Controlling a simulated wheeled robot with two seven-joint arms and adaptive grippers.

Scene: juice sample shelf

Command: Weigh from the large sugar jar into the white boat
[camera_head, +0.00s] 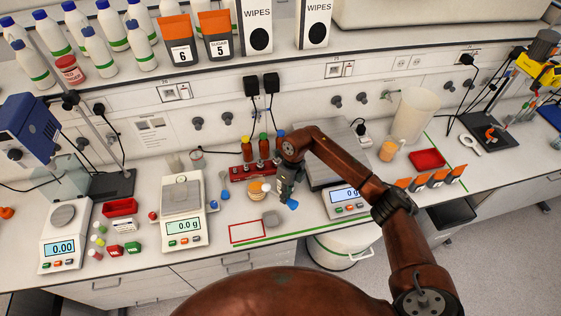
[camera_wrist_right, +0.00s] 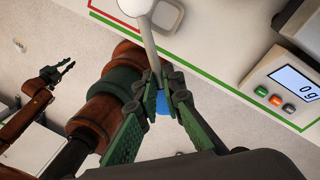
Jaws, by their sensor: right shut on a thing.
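My right gripper (camera_head: 288,190) is above the bench between two balances. In the right wrist view the gripper (camera_wrist_right: 165,95) is shut on the blue handle (camera_wrist_right: 163,104) of a spoon. The spoon's pale round bowl (camera_wrist_right: 135,6) points away from the fingers. A small grey-white dish (camera_head: 270,219), possibly the boat, lies beside a red outlined rectangle (camera_head: 247,232). My left gripper (camera_wrist_right: 57,73) appears open and empty in the wrist view.
A balance (camera_head: 184,228) reading 0.0 g stands left of the gripper. A larger scale (camera_head: 346,200) stands right, under my arm. A red rack (camera_head: 253,169) and several capped bottles are behind. The bench front is fairly clear.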

